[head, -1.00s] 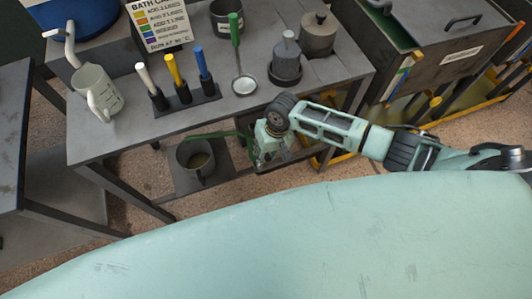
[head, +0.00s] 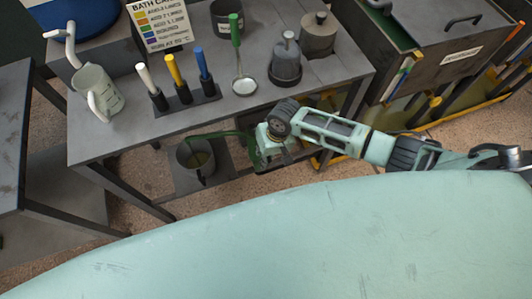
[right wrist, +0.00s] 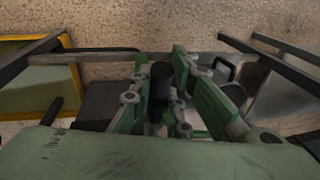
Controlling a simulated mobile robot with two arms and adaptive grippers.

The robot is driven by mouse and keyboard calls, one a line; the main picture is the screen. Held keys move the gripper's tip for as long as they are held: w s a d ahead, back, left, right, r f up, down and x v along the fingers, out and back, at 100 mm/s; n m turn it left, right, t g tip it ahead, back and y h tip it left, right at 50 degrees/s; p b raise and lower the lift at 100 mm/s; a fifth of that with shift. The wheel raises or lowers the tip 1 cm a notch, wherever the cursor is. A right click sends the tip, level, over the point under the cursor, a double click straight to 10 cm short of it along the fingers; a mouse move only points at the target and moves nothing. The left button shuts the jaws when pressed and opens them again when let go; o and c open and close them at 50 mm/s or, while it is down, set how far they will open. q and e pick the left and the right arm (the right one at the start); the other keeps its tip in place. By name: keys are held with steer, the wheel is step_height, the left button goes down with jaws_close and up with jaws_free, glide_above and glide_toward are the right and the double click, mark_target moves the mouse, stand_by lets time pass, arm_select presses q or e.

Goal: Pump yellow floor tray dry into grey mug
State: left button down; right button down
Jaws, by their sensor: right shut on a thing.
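The grey mug (head: 184,156) stands upright on a low dark shelf at the left-centre of the head view, with yellow-green liquid in it. A thin green spout (head: 215,134) reaches from beside my right gripper to above the mug. My right gripper (head: 268,150) is right of the mug. In the right wrist view its green fingers (right wrist: 160,98) are shut around an upright dark handle (right wrist: 161,76). The yellow-rimmed floor tray (head: 474,116) lies under the tank at right; its rim also shows in the wrist view (right wrist: 67,41). My left gripper is out of view.
The grey bench (head: 120,142) carries a spouted jug (head: 96,90), coloured-handled tools in a rack (head: 187,103), a green-handled ladle (head: 244,86), a dark cup (head: 227,18) and weights (head: 286,62). A grey tank (head: 440,70) stands at right. A large pale green surface is in front.

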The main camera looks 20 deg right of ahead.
steer(key=shift+s+f+t, duration=0.2)
steer(key=shift+f+t, duration=0.1)
steer(key=shift+f, duration=0.05)
step_height(320, 180, down, 9)
steer(key=t+b, duration=0.5)
steer(key=t, duration=0.1)
steer(key=shift+w+n+t, duration=0.3)
steer(key=shift+w+t, duration=0.1)
steer(key=shift+d+r, duration=0.1)
steer(key=c, duration=1.7)
jaws_free()
steer(key=shift+o, duration=0.2)
